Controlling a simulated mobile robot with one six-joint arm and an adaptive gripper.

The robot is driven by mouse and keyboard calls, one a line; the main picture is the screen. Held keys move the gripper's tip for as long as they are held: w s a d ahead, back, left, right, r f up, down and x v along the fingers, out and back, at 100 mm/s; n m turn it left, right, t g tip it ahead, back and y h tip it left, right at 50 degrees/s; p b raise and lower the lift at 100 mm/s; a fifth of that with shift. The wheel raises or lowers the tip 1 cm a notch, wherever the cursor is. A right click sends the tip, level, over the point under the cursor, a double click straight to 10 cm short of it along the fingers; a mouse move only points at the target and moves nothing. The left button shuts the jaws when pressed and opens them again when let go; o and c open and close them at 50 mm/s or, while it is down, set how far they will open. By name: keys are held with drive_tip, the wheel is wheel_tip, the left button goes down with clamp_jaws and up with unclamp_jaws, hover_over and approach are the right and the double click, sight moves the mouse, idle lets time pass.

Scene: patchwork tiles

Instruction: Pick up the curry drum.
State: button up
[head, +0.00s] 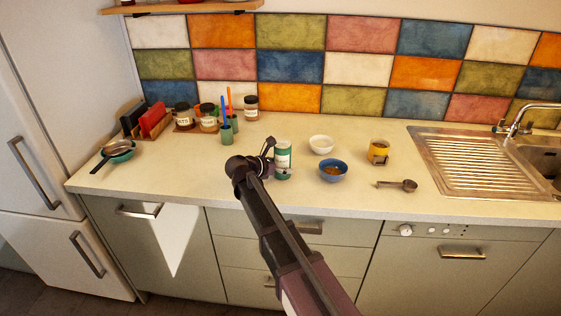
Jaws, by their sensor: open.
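A green drum-shaped container with a pale label (283,158) stands upright on the worktop near the middle. It is the likeliest curry drum, but its label is too small to read. My gripper (272,160) is open at the drum's left side, with one finger near its upper left and one near its lower left. The fingers partly cover the drum's left edge. I cannot tell whether they touch it.
A white bowl (321,144), a blue bowl (333,172) and a yellow container (378,152) stand to the right. A metal scoop (399,185) lies near the front edge. Green cups with utensils (228,132) and a dark-lidded jar (251,107) stand left and behind.

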sight(282, 157)
drive_tip(key=c, duration=1)
drive_tip(key=shift+r, duration=0.15)
drive_tip(key=shift+c, duration=0.2)
wheel_tip(282, 157, up, 3)
drive_tip(key=p, duration=0.3)
drive_tip(key=s+r+p, duration=0.1)
drive_tip(key=s+p, duration=0.1)
drive_tip(key=s, duration=1.4)
drive_tip(key=shift+a+r, duration=0.35)
drive_tip(key=shift+d, duration=0.15)
